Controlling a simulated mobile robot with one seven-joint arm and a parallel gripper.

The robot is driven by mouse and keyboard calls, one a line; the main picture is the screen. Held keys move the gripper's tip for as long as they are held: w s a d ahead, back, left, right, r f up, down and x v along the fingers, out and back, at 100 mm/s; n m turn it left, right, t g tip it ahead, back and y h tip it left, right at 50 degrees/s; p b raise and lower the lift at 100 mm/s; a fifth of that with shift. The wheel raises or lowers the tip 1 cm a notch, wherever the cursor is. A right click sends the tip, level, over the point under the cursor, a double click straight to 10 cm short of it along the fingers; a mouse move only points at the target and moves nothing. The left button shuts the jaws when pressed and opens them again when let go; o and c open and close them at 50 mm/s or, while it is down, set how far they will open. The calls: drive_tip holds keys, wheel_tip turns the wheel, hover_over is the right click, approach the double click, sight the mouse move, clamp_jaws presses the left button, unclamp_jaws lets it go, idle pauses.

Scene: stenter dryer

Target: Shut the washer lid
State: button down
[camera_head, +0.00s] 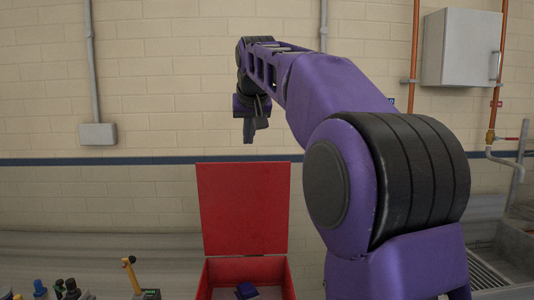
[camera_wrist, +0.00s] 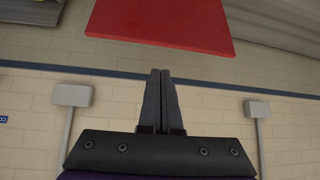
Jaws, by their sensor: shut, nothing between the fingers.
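The washer is a red box (camera_head: 204,278) with its red lid (camera_head: 243,208) standing open, about upright at the back of the box. A dark blue or purple item (camera_head: 247,290) lies inside the box. My gripper (camera_head: 249,138) is above the lid's top edge, pointing down, with its fingers together and empty. In the wrist view my gripper's fingertips (camera_wrist: 160,72) point toward the red lid (camera_wrist: 165,20), with a gap between them and its edge. The lower part of the box is cut off by the head view's bottom edge.
Several bottles (camera_head: 68,289) and a yellow-handled tool (camera_head: 131,275) stand left of the box. A metal sink (camera_head: 505,250) is at the right. A brick wall (camera_head: 170,110) with grey wall boxes and pipes is behind. The space above the box is clear.

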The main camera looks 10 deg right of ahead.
drive_tip(key=d+r+m+h, duration=0.1)
drive_tip(key=d+r, duration=0.1)
drive_tip(key=d, duration=0.3)
drive_tip(key=x, duration=0.2)
drive_tip(key=s+f+x, duration=0.1)
drive_tip(key=x, duration=0.5)
drive_tip(key=shift+f, duration=0.35)
drive_tip(key=shift+s+a+f, duration=0.1)
drive_tip(key=shift+s, duration=0.55)
drive_tip(key=shift+f, duration=0.15)
